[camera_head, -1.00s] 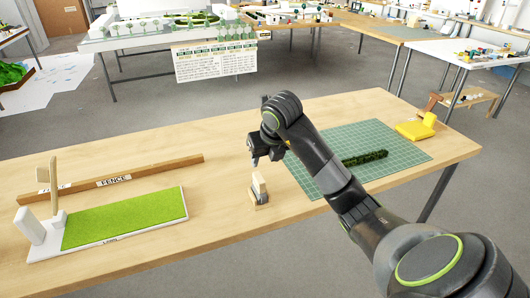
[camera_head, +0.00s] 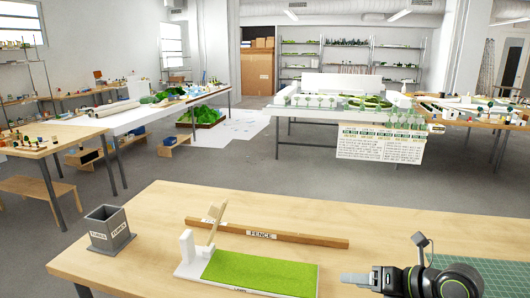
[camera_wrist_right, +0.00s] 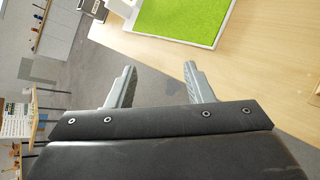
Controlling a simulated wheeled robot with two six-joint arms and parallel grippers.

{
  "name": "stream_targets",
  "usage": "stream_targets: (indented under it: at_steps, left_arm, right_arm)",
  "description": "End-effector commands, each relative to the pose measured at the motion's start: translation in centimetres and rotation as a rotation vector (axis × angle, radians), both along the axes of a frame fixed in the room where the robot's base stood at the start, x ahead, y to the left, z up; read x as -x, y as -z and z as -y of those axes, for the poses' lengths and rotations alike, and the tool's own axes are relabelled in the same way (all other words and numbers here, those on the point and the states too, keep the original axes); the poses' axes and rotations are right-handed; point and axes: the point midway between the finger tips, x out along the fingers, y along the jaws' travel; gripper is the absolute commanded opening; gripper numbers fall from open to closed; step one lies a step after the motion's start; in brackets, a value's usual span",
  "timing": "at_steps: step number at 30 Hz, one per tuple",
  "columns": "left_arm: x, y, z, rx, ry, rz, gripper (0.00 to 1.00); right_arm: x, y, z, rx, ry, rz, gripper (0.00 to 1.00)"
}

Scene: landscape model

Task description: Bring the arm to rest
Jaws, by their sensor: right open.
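My right arm is at the lower right of the head view, with the right gripper (camera_head: 356,280) pointing left above the table's front part. In the right wrist view the two fingers of the right gripper (camera_wrist_right: 160,85) stand apart with nothing between them. Beyond the fingers lie the floor and the edge of the wooden table (camera_head: 160,215). My left gripper is not in view.
A white base with a green lawn (camera_head: 262,272) and a white block (camera_head: 187,245) stands left of the right gripper. A wooden strip labelled FENCE (camera_head: 290,238) lies behind it. A grey TUBES box (camera_head: 109,230) stands at the left. A green cutting mat (camera_head: 490,268) is at the right.

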Motion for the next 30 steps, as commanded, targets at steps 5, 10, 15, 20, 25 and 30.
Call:
stream_targets:
  at_steps: [5,10,15,20,25,30]
  left_arm:
    - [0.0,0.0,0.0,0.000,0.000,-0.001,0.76]
    - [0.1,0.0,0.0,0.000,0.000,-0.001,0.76]
    - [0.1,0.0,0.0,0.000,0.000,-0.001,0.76]
    - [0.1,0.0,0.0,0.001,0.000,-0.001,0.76]
    - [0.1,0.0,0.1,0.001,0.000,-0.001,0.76]
    - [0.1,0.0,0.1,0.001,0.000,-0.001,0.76]
  right_arm:
    - [2.3,-3.6,-3.5,-0.385,-0.037,0.128,0.47]
    - [4.1,-7.6,-3.3,-0.759,0.030,0.218,0.47]
    - [5.3,-10.2,0.0,-1.119,0.196,0.267,0.47]
    - [6.2,-10.1,5.0,-1.422,0.439,0.267,0.47]
    - [7.4,-6.7,10.6,-1.684,0.778,0.209,0.47]
    - [9.9,-0.4,14.7,-1.856,1.182,0.083,0.47]
